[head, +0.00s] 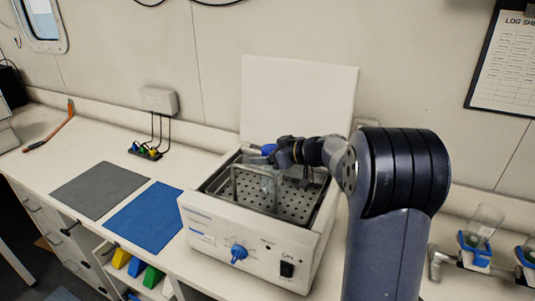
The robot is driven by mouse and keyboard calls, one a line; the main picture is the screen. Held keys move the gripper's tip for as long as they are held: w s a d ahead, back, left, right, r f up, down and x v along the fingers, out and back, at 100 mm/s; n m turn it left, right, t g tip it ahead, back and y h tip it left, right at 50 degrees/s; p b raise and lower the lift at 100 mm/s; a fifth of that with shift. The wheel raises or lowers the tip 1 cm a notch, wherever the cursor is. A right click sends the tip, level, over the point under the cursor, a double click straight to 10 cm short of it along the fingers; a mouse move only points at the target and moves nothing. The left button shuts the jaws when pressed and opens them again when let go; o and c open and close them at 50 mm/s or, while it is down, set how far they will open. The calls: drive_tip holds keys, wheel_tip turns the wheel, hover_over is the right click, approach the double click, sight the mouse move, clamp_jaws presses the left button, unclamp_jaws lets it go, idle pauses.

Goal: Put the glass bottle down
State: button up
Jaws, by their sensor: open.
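The glass bottle (262,178) is clear with a blue cap (268,149). It is inside the open water bath (228,218), near the wire rack at the back left, and looks roughly upright. My gripper (284,157) is over the bath, close to the right of the bottle's top, with its jaws open. The arm and gripper hide part of the bath's back right. Whether a finger touches the bottle and exactly what lies under the bottle's base cannot be told.
The bath's white lid (298,98) stands raised behind it. A perforated metal tray (302,203) lines the bath. A grey mat (99,188) and a blue mat (146,216) lie clear on the bench to the left. Glassware in blue clamps (475,250) stands at the right.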

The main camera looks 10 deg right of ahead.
drive_tip(key=shift+r, duration=0.15)
drive_tip(key=b+v, duration=0.1)
drive_tip(key=v, duration=1.1)
